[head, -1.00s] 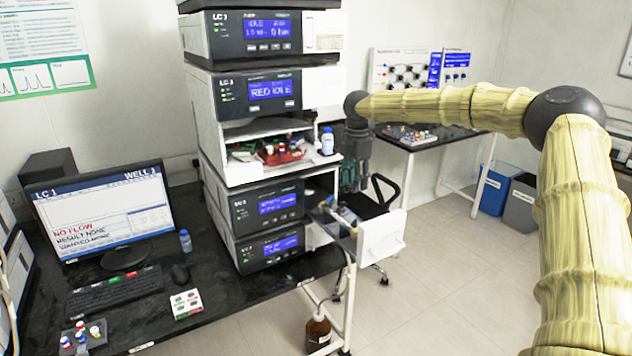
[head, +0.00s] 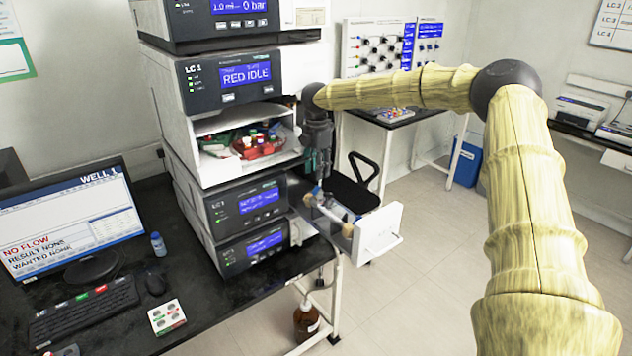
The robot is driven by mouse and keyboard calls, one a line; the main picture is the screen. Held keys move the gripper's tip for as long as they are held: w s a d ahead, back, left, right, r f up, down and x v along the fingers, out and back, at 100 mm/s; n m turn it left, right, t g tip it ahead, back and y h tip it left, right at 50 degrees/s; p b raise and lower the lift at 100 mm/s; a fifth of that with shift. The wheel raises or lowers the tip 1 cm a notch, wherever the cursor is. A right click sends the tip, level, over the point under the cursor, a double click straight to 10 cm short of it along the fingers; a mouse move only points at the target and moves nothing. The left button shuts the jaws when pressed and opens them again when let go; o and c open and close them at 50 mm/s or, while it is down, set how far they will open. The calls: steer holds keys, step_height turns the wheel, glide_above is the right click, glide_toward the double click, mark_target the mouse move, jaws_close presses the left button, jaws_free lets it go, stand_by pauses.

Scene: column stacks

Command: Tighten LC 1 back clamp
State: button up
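The LC 1 stack (head: 230,83) stands at the left of the head view, and its lit screen reads RED IDLE. An open drawer with a white front (head: 378,233) sticks out from the lower right of the stack. A pale column (head: 338,211) lies along it, with small blue parts near its back end. My gripper (head: 317,172) points down just above that back end. The back clamp is too small to tell apart there, partly behind my gripper. I cannot tell whether the fingers touch anything or how far apart they are.
A shelf in the stack holds a red tray (head: 258,150) with capped vials. A monitor (head: 70,222) reading NO FLOW, a keyboard (head: 85,312) and a small blue bottle (head: 158,244) are on the dark bench. The floor at right is open.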

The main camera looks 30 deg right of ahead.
mark_target(318, 186)
steer(key=f, duration=0.2)
steer(key=f+p, duration=0.1)
steer(key=f, duration=0.2)
steer(key=shift+s+d+f+p, duration=0.1)
steer(key=shift+s+f+p, duration=0.2)
steer(key=shift+p, duration=0.1)
steer(key=shift+d+f, duration=0.1)
steer(key=shift+s, duration=0.1)
jaws_close()
